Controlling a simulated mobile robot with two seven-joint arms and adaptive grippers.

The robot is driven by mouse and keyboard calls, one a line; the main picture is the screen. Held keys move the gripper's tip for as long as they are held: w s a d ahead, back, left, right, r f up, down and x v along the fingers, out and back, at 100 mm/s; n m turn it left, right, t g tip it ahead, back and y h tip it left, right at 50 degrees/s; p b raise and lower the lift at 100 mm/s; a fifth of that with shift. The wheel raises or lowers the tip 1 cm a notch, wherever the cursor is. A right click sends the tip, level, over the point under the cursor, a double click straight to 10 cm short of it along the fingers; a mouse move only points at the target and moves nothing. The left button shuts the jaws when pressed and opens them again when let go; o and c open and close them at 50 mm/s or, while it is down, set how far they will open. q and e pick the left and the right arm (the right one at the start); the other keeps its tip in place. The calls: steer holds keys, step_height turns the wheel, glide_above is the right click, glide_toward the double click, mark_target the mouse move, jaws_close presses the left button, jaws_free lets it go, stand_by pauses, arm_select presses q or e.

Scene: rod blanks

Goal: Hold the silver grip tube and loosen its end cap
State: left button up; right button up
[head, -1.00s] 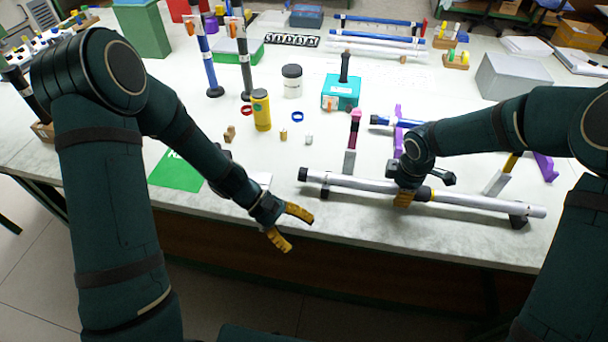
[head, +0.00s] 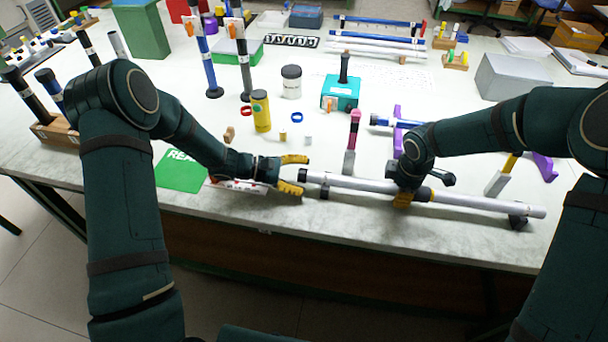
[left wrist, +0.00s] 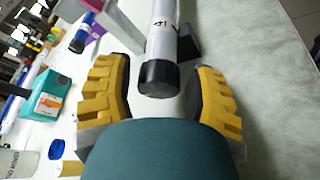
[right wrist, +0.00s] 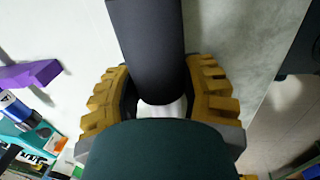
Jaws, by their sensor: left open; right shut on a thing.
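The silver grip tube (head: 465,201) lies along the front of the table, raised on dark supports. Its black end cap (head: 303,176) is at its left end. My left gripper (head: 293,174) is open at the cap end. In the left wrist view the black cap (left wrist: 158,77) sits between the open fingers, with a gap on both sides. The fingers appear clear of the cap.
Behind the tube stand a pink-and-grey upright piece (head: 353,140) and a purple stand (head: 397,125). A yellow bottle (head: 261,110) and a teal box (head: 340,92) stand farther back. A green sheet (head: 182,170) lies left of my left gripper. The table's front edge runs close by.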

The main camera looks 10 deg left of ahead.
arm_select(q)
steer(key=shift+w+d+f, duration=0.15)
steer(key=shift+d, duration=0.3)
steer(key=c, duration=0.9)
steer(key=shift+c, duration=0.2)
steer(key=shift+n+g+y, duration=0.3)
steer(key=shift+n+g, duration=0.8)
steer(key=shift+n, duration=0.4)
steer(key=o, duration=0.9)
